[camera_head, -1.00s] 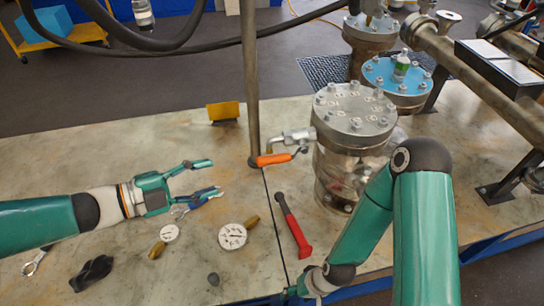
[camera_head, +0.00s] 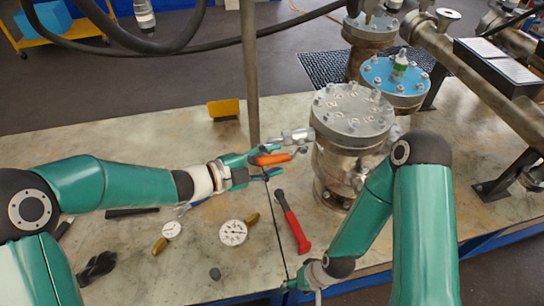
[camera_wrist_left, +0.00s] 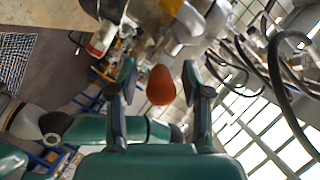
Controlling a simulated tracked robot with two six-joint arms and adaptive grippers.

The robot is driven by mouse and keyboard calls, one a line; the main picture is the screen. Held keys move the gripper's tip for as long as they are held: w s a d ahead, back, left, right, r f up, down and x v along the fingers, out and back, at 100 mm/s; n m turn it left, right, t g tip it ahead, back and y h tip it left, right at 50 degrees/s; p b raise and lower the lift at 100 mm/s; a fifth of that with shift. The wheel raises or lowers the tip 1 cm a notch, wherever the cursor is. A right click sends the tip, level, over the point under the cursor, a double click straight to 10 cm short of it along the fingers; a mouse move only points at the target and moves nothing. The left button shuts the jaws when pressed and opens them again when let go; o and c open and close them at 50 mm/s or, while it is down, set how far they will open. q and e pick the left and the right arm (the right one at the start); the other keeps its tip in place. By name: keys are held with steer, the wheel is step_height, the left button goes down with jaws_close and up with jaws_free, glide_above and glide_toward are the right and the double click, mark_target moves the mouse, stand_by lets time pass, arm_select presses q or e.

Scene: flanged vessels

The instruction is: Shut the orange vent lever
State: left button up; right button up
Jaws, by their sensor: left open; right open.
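The orange vent lever (camera_head: 272,159) sticks out to the left from a small metal valve (camera_head: 298,137) on the side of the flanged vessel (camera_head: 352,135). My left gripper (camera_head: 266,163) is open, with one finger above and behind the lever and the other below it. In the left wrist view the lever's rounded orange end (camera_wrist_left: 161,86) lies between the two open fingers (camera_wrist_left: 159,92), apart from both. My right gripper (camera_head: 300,284) is low at the front table edge, partly hidden by my arm, away from the lever.
A vertical pole (camera_head: 251,80) stands close behind my left gripper. A blue-topped vessel (camera_head: 396,78) stands behind. The table's left rear is mostly clear.

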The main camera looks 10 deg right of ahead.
arm_select(q)
steer(key=shift+d, duration=0.25)
steer(key=shift+f, duration=0.1)
jaws_close()
